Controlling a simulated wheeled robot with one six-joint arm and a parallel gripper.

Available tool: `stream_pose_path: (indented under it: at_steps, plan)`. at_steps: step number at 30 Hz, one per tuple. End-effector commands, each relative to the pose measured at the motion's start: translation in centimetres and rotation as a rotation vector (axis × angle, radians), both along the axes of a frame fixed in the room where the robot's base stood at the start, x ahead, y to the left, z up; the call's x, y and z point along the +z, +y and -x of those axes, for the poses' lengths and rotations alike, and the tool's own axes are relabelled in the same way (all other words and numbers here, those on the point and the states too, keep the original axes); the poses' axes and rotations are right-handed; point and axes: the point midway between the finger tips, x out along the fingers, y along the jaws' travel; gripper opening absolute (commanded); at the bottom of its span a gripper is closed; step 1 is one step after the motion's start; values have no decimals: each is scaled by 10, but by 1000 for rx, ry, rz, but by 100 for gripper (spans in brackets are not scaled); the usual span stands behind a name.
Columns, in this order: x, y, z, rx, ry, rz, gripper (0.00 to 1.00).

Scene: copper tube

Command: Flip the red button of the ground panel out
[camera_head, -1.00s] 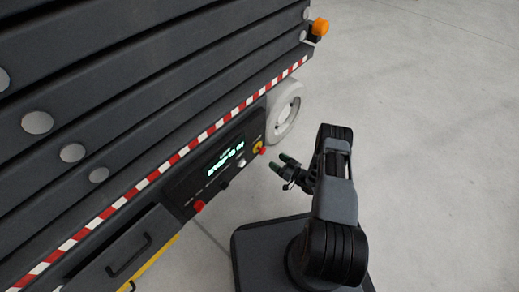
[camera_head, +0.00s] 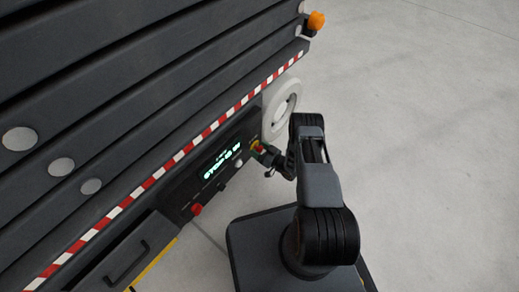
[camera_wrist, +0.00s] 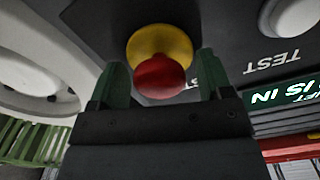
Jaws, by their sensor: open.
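The ground panel (camera_head: 185,192) is a dark box on the side of the lift, with a lit green display reading in part "STOP" (camera_head: 221,168). The red button (camera_wrist: 159,78) with its yellow collar (camera_wrist: 160,42) fills the middle of the wrist view. In the head view the button (camera_head: 260,149) shows small at the panel's right end, partly behind my gripper (camera_head: 265,156). In the wrist view my gripper (camera_wrist: 161,82) is open, with one green finger on each side of the red button. Whether the fingers touch it I cannot tell.
A second red knob (camera_head: 197,209) sits at the panel's lower left. A white button (camera_wrist: 297,17) marked TEST is close beside my gripper. A pale wheel (camera_head: 281,108) stands just behind the panel. Open floor (camera_head: 430,150) lies to the right.

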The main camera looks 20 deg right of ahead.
Motion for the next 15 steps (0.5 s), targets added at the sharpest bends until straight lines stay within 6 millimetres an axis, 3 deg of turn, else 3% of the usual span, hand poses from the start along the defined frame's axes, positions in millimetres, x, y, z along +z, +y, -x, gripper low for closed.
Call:
stream_pose_path:
  at_steps: [2,15]
  plan:
    - [0,0,0,1,0,0,70]
    - [0,-1,0,-1,0,0,28]
